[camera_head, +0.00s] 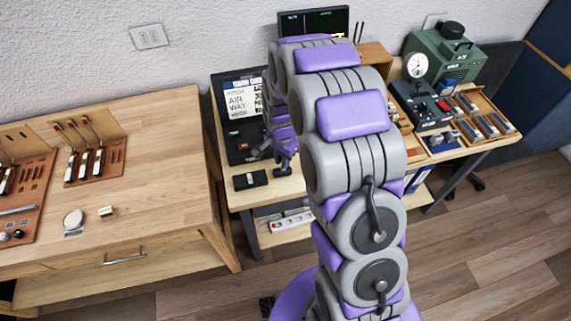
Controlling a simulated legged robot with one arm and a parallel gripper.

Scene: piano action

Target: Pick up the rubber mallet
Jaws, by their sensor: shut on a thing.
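I cannot clearly make out a rubber mallet in this view. My purple and grey arm fills the middle of the picture and hides part of the bench behind it. My gripper (283,157) shows small and partly covered at the left of the arm, over the middle bench (280,192). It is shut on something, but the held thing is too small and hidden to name. A small black block (250,180) lies on the bench just below and left of the gripper.
A black case with a label sheet (243,103) stands left of the gripper. A monitor (313,22) is behind. To the right are a grey control box (421,104), a wooden tray (497,115) and a green machine (445,57). A wooden workbench (150,150) with tools stands left.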

